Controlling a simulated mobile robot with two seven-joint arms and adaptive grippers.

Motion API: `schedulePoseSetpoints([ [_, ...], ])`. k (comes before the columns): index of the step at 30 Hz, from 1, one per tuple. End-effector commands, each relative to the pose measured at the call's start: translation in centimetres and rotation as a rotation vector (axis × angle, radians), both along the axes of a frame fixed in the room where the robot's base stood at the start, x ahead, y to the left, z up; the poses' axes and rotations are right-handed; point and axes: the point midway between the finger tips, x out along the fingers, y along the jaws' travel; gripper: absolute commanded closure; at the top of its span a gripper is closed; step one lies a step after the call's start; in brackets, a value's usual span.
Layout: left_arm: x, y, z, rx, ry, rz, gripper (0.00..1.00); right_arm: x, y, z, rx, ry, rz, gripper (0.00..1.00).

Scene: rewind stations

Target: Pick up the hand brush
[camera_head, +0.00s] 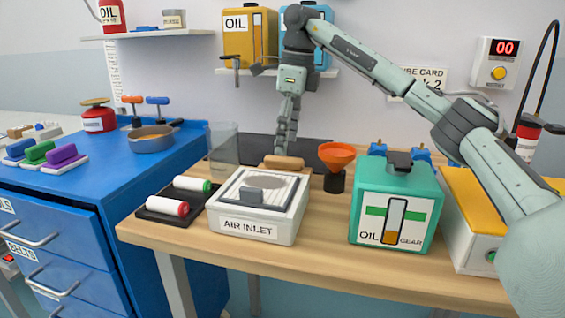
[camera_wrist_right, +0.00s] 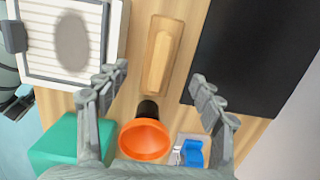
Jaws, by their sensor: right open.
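The hand brush, a long wooden block with a raised handle, lies on the table behind the air inlet box. It shows as a tan end in the head view (camera_head: 283,162) and whole in the right wrist view (camera_wrist_right: 163,50). My right gripper (camera_head: 284,150) is over the brush, fingers pointing down. In the right wrist view my right gripper (camera_wrist_right: 158,82) is open, with its fingers apart on either side of the brush's near end and not touching it. The gap in height is hard to judge. My left gripper is in neither view.
The white air inlet box (camera_head: 256,229) stands in front of the brush. An orange funnel (camera_head: 337,155) on a black base stands close to its right, beside a green oil can (camera_head: 367,195). A black mat (camera_wrist_right: 255,50) lies behind the brush.

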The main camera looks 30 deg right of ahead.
Motion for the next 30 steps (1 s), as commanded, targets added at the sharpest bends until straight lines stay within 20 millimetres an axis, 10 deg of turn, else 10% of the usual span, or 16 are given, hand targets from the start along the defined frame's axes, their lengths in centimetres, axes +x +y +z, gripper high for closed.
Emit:
schedulePoseSetpoints([
  [18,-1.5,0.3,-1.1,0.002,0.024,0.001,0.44,0.1,0.6,-7.2,0.000,0.001,-0.001,0.33],
  [30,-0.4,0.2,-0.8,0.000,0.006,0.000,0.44,0.2,0.7,-7.8,0.000,0.000,0.000,0.44],
])
